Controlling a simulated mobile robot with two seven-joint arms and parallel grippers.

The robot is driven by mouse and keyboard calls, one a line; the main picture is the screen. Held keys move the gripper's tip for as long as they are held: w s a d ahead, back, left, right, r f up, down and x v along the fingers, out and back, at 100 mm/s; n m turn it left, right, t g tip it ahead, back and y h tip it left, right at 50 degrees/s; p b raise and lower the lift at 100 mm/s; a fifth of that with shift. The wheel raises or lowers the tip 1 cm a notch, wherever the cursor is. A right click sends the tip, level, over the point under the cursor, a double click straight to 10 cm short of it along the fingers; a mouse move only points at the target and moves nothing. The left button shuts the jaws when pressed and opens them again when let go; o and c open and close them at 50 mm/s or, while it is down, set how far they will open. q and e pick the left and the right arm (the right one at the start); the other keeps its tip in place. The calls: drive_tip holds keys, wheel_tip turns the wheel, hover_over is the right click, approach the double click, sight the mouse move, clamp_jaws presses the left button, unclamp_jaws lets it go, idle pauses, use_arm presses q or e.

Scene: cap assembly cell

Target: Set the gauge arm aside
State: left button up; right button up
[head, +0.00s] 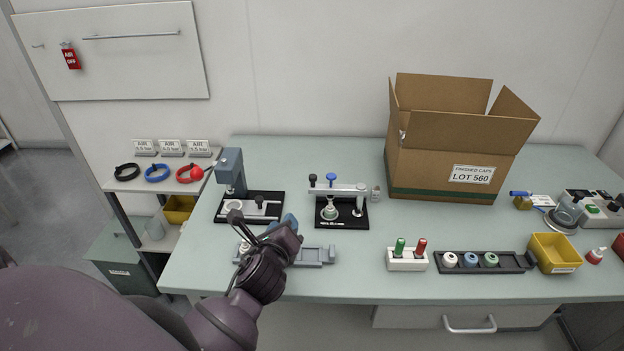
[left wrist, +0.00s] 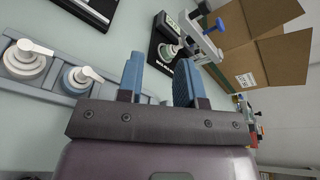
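The gauge (head: 352,217) stands on a black base near the middle of the table. Its pale gauge arm (head: 347,190) lies level across the top, with a blue knob (head: 332,178) on it, above a pale green-white part (head: 329,212). My right gripper is not in view.
A grey rail (head: 313,256) with white pieces (left wrist: 82,77) lies under my left gripper. A press (head: 232,175) stands left of the gauge. A cardboard box (head: 425,164) is behind right.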

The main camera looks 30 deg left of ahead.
sight(312, 180)
use_arm(q)
drive_tip(key=w+r+m+t, duration=0.1)
drive_tip(key=w+m, duration=0.2)
drive_tip(key=w, duration=0.2)
drive_tip(key=w+a+m+t, duration=0.1)
drive_tip(key=w+m, duration=0.1)
drive_tip(key=w, duration=0.3)
drive_tip(key=w+a+r+m+t, duration=0.1)
drive_tip(key=w+m, duration=0.2)
drive_tip(key=w, duration=0.2)
drive_tip(key=shift+a+r+m+h, duration=0.25)
drive_tip(key=shift+r+m+h, duration=0.05)
drive_tip(key=shift+h, duration=0.1)
drive_tip(key=shift+s, duration=0.1)
clamp_jaws()
